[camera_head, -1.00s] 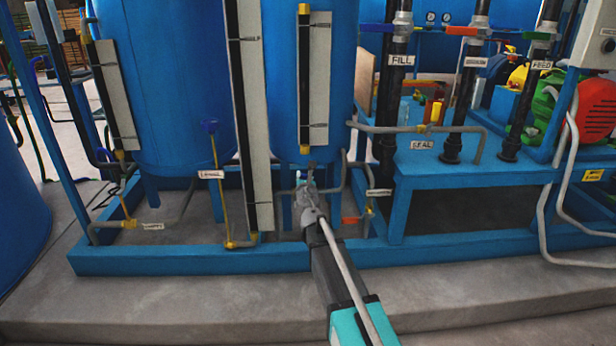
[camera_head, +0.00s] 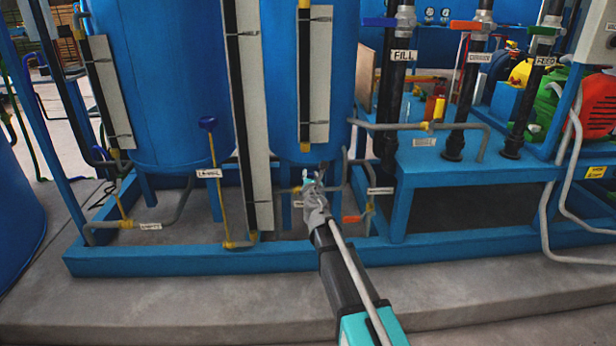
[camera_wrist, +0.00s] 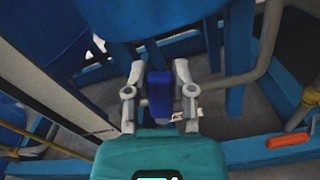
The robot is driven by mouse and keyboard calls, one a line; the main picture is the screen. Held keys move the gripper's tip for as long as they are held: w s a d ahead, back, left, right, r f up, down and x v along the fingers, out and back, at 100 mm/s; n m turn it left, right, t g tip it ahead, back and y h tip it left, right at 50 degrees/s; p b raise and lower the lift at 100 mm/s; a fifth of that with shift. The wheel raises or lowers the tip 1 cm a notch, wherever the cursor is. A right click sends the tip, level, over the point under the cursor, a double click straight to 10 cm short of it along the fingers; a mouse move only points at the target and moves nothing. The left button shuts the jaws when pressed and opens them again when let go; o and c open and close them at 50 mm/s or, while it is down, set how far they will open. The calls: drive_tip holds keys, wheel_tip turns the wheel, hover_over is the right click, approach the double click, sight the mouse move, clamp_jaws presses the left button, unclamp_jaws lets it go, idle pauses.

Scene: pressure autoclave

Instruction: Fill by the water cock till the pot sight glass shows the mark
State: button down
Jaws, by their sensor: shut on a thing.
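My gripper (camera_head: 310,179) reaches under the middle blue tank (camera_head: 283,100), among low grey pipes. In the wrist view my gripper (camera_wrist: 160,72) is shut on a dark blue handle (camera_wrist: 160,94), with one finger on each side. The handle's valve body is mostly hidden by the handle and gripper. I cannot read a tag beside it. The sight glass (camera_head: 303,75) is a dark upright strip beside a white board on the tank, with a dark pointer near the board's top and another near its bottom. The water level in it is too small to tell.
An orange handle (camera_head: 352,219) sits on a pipe right of my gripper; it also shows in the wrist view (camera_wrist: 288,140). A tall white gauge board (camera_head: 254,120) stands to the left. A blue frame rail (camera_head: 190,260) runs in front. The concrete floor before it is clear.

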drive_tip(key=shift+c, duration=2.2)
unclamp_jaws()
drive_tip(key=shift+a, duration=0.1)
drive_tip(key=shift+s, duration=0.1)
drive_tip(key=s+d, duration=0.1)
drive_tip(key=s, duration=1)
drive_tip(key=shift+s, duration=0.4)
drive_tip(key=shift+d, duration=0.1)
